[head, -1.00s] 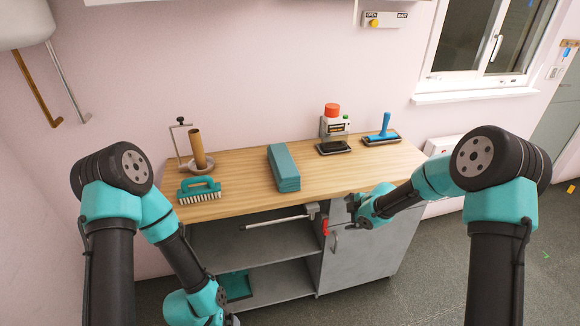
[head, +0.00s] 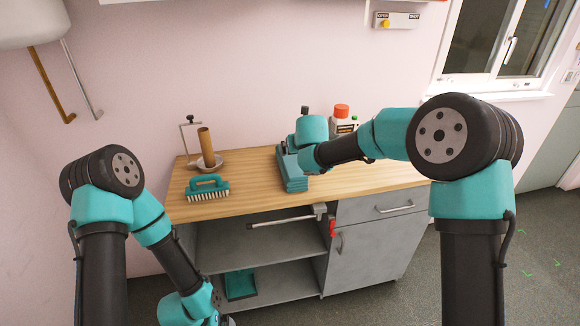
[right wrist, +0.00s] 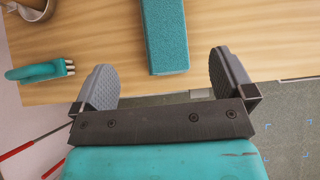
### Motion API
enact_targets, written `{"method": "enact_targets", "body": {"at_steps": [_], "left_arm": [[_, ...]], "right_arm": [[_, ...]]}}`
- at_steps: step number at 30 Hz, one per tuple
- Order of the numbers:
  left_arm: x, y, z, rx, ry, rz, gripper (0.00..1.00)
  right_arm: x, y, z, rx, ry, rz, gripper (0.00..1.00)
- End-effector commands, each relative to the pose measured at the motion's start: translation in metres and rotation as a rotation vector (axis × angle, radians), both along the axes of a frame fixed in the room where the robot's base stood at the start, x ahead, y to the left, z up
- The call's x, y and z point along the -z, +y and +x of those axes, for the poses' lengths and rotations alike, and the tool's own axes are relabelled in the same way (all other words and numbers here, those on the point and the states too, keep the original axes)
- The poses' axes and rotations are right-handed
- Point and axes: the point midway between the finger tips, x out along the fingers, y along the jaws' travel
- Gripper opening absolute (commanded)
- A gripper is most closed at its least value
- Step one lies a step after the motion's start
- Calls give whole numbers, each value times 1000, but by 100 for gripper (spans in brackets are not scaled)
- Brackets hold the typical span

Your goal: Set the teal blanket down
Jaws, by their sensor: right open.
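The teal blanket (head: 294,176) lies folded into a long narrow block on the wooden counter, partly covered by my right arm in the head view. It also shows in the right wrist view (right wrist: 165,38), lying flat at top centre. My right gripper (right wrist: 162,64) is open and empty, its two fingers spread wider than the blanket. The blanket's near end lies between them in the picture; I see no contact. In the head view the right fingers are hidden behind the arm. My left arm hangs low at bottom left, its fingers not clearly visible.
On the counter (head: 240,207) left of the blanket are a teal-handled brush (head: 207,188) and a holder with a brown tube (head: 206,150). A red-topped device (head: 342,118) stands behind my right arm. A teal tray (head: 240,285) is on the lower shelf.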

Motion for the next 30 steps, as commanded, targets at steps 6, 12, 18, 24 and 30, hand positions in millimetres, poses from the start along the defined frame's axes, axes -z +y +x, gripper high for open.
{"method": "enact_targets", "body": {"at_steps": [6,12,18,24,30], "left_arm": [[0,0,0,0,0,0,100],[0,0,0,0,0,0,100],[0,0,0,0,0,0,100],[0,0,0,0,0,0,100],[0,0,0,0,0,0,100]], "right_arm": [[10,2,8,1,3,1,100],[30,6,28,1,3,1,100],[52,11,48,2,3,1,100],[73,15,69,4,4,3,100],[86,18,83,3,3,4,100]]}}
